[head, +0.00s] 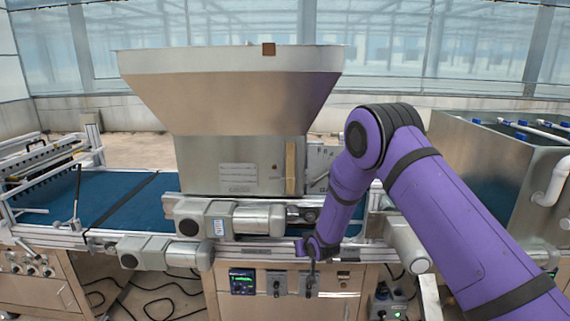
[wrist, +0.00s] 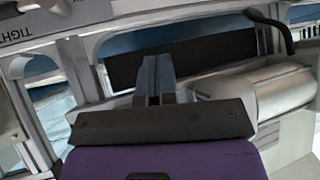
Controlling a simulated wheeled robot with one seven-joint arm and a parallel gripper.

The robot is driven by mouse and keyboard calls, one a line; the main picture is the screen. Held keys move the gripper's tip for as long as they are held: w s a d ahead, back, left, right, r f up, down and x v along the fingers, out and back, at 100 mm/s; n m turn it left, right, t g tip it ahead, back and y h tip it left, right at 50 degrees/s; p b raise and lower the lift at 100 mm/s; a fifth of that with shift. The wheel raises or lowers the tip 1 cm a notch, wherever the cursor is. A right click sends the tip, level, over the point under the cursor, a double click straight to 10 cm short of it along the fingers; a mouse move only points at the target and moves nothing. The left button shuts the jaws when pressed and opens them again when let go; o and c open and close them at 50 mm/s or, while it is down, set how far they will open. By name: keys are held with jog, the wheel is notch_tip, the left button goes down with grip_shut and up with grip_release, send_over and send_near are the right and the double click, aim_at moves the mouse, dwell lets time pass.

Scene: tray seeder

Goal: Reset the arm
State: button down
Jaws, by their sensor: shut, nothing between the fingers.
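My purple arm reaches in from the right in the head view and bends down at the elbow. My gripper (head: 312,262) hangs in front of the machine's front rail, above the control panel. In the wrist view my gripper (wrist: 155,75) shows its two grey fingers together, with nothing between them. Whether the fingertips touch the machine cannot be told.
A large metal hopper (head: 230,100) stands behind and left of my gripper, over a blue conveyor belt (head: 50,193). Grey motors (head: 195,217) jut from the front rail. A control panel with a small display (head: 242,282) and switches is below. A metal tank (head: 480,150) stands at the right.

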jog(key=s+d+r+h, duration=0.1)
jog(key=s+d+r, duration=0.25)
jog(key=r, duration=0.55)
jog(key=s+d+r+m+g, duration=0.15)
jog(key=d+r, duration=0.25)
jog(key=r, duration=0.5)
jog(key=s+d+r+h, duration=0.1)
jog(key=s+d+r, duration=0.2)
jog(key=r, duration=0.5)
jog(key=s+d+r, duration=0.4)
jog(key=s+r, duration=0.2)
jog(key=s, duration=0.1)
jog(key=s+d+r, duration=0.4)
jog(key=s+r, duration=0.3)
jog(key=s+d+r+g, duration=0.1)
jog(key=s+d, duration=0.1)
jog(key=s, duration=1.1)
jog(key=s+d+r+m+g+h, duration=0.1)
jog(key=s+d+r, duration=0.1)
jog(key=s, duration=1.2)
jog(key=shift+s+d+r+g, duration=0.2)
jog(key=shift+d+g, duration=0.15)
jog(key=shift+d, duration=0.35)
jog(key=shift+w, duration=0.1)
